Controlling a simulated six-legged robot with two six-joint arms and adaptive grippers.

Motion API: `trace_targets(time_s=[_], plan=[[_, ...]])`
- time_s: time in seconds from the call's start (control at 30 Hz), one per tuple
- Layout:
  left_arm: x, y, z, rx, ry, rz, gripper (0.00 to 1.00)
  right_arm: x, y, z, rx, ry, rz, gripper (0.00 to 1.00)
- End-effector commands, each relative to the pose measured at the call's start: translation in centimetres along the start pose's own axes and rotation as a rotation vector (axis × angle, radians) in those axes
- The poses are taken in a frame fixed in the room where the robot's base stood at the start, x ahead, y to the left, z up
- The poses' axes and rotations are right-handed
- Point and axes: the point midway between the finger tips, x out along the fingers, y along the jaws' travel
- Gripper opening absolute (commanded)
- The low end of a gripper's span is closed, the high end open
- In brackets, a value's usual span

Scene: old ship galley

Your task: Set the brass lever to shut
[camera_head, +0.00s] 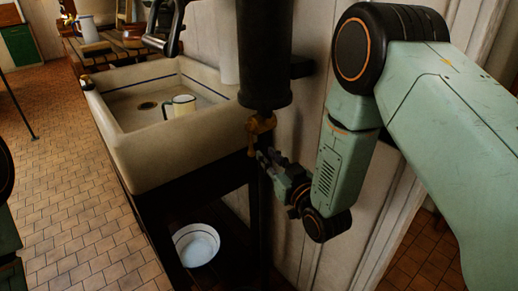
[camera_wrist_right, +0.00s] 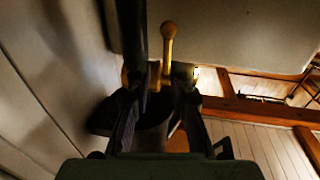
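The brass lever (camera_head: 252,146) hangs at the brass valve (camera_head: 262,122) under a black upright cylinder (camera_head: 265,55) in the head view. In the right wrist view the lever (camera_wrist_right: 168,45) shows as a rod with a round knob, pointing up in the picture. My right gripper (camera_head: 266,160) is just below the valve. In the right wrist view its two fingers (camera_wrist_right: 158,84) are apart, with the brass fitting between and beyond their tips. I cannot tell whether either finger touches it. My left gripper is out of view.
A pale stone sink (camera_head: 150,160) with a cream mug (camera_head: 180,107) in it stands left of the valve. A white bowl (camera_head: 197,244) lies below. A dark pipe (camera_head: 265,225) runs down beside the gripper. The panelled wall (camera_head: 300,130) is close behind. Tiled floor is free at left.

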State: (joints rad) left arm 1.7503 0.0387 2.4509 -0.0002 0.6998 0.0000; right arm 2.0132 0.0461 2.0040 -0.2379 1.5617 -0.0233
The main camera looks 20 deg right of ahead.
Motion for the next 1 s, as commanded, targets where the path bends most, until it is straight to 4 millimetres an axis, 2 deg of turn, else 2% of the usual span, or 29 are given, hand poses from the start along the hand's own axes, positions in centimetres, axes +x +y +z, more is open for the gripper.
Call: trace_targets(time_s=[0.2,0.4,0.77,1.0], plan=[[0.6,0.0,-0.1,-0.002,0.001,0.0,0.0,3.6,-0.1,0.1,-0.002,0.001,0.004,0.21],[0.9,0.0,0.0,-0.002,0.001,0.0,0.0,5.6,-0.1,0.1,-0.001,-0.001,0.004,0.21],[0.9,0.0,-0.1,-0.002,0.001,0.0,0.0,6.0,0.0,0.1,0.0,-0.004,0.004,0.21],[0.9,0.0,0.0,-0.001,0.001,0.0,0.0,5.9,0.2,0.1,0.0,-0.004,0.004,0.01]])
